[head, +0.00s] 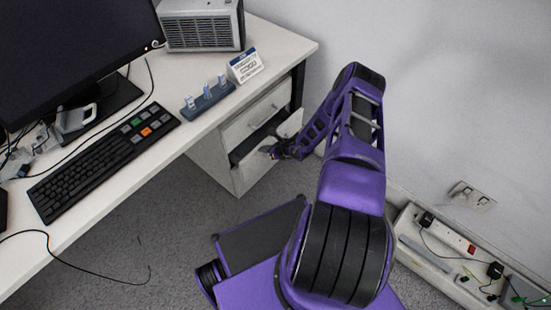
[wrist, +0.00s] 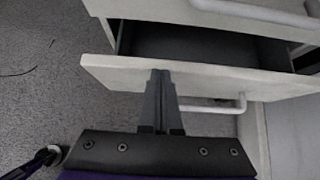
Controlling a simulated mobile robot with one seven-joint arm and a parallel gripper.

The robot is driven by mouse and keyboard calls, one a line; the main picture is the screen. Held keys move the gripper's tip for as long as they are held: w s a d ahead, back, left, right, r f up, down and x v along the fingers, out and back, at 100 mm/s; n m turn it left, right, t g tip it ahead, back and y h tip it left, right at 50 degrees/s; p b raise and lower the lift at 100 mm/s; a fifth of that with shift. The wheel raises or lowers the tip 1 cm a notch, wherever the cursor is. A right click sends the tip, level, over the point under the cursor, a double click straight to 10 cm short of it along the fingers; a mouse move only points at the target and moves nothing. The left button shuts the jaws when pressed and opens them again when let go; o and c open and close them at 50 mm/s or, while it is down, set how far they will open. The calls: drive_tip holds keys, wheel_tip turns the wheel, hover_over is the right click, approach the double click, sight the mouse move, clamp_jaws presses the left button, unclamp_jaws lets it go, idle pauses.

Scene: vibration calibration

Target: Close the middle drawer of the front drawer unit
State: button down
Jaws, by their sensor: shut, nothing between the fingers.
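The white drawer unit (head: 215,152) stands under the desk in the head view. Its middle drawer (head: 288,126) is partly pulled out, with a dark gap behind its front. In the wrist view the drawer's pale front panel (wrist: 215,77) runs across the picture, with the dark inside (wrist: 205,45) behind it. My gripper (head: 273,152) is at the front of this drawer. In the wrist view my gripper (wrist: 161,73) is shut and empty, its fingertips overlapping the panel's front near its top edge. I cannot tell whether they touch it.
The top drawer (head: 257,114) looks closed; its handle (wrist: 265,12) shows above the open drawer. Another handle (wrist: 215,108) shows below the panel. A desk (head: 175,135) overhangs the unit. A power strip tray (head: 410,235) lies by the wall at right.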

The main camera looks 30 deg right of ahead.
sight(259, 145)
drive_tip(key=shift+w+a+b, duration=0.15)
drive_tip(key=shift+w+a, duration=0.15)
drive_tip(key=shift+w, duration=0.4)
drive_tip(key=shift+w+a+b, duration=0.15)
drive_tip(key=shift+w+a, duration=0.1)
drive_tip(key=shift+w, duration=0.45)
